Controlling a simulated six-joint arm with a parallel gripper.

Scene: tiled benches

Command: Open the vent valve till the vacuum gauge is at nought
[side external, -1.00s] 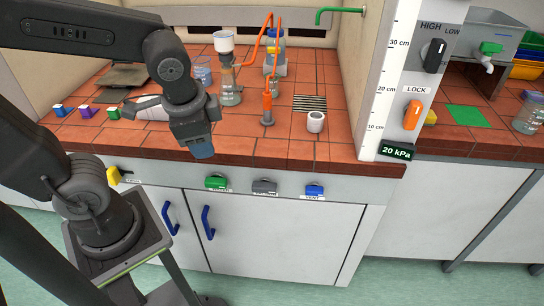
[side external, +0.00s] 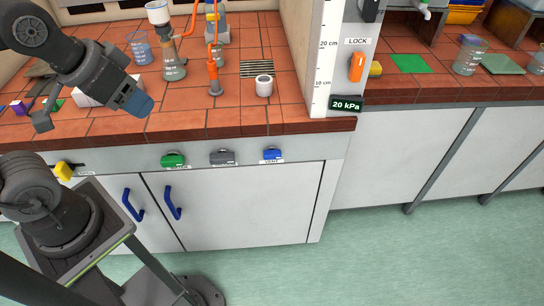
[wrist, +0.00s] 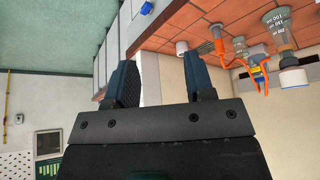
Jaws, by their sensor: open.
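The vent valve (side external: 272,154) is a blue handle on the bench's front panel, labelled VENT, right of a grey and a green handle. A blue handle (wrist: 146,8), probably the same valve, shows at the top of the wrist view. The gauge (side external: 347,104) is a dark display at the foot of the white scale post, reading 20 kPa. My gripper (side external: 138,102) is up and left of the vent valve in the side view, apart from it, pointing down to the right. In the wrist view my gripper (wrist: 161,80) is open, with nothing between its fingers.
The green handle (side external: 173,160) and grey handle (side external: 222,157) sit beside the vent valve. A white cup (side external: 264,86), an orange-hosed stand (side external: 214,80) and a flask (side external: 174,66) stand on the tiles. An orange LOCK switch (side external: 357,66) is on the post. Floor space in front is clear.

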